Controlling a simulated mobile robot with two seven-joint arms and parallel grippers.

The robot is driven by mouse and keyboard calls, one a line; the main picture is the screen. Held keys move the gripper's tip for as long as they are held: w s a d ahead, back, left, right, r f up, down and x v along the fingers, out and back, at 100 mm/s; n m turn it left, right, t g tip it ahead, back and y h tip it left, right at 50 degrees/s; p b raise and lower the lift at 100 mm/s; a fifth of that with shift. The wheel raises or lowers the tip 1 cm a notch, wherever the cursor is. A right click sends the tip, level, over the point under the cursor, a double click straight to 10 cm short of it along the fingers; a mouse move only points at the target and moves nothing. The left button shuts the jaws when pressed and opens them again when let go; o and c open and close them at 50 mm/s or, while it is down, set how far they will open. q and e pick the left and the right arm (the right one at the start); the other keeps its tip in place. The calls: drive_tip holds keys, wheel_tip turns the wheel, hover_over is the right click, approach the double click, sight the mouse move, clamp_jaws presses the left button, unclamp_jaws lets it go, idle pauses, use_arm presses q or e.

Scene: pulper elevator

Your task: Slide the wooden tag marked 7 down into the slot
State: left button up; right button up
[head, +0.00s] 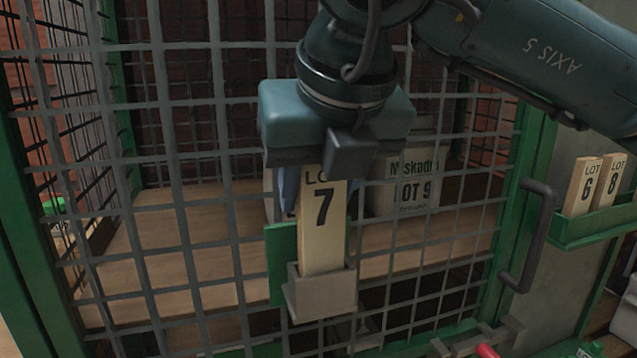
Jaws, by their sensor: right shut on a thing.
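The pale wooden tag marked LOT 7 (321,232) stands upright in front of the mesh gate. My right gripper (346,155) comes from above and is shut on its top end, covering part of the word LOT. The grey slot holder (322,292), with a green plate (281,262) behind it, is fixed at the mesh. The tag's lower end is hidden behind the holder's front wall, so it appears to be inside the slot. I cannot see how deep it sits. My left gripper is not in view.
A green rack (600,228) at right holds the LOT 6 tag (583,187) and the LOT 8 tag (610,182). A dark gate handle (532,235) sticks out left of it.

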sight(319, 218)
drive_tip(key=shift+f, duration=0.15)
drive_tip(key=shift+f, duration=0.1)
drive_tip(key=shift+f+b, duration=0.5)
drive_tip(key=shift+b, duration=0.2)
drive_tip(key=shift+f+b, duration=1.05)
drive_tip(key=shift+b, duration=0.1)
idle(0.5)
idle(0.3)
drive_tip(key=o, duration=1.1)
drive_tip(key=shift+c, duration=0.2)
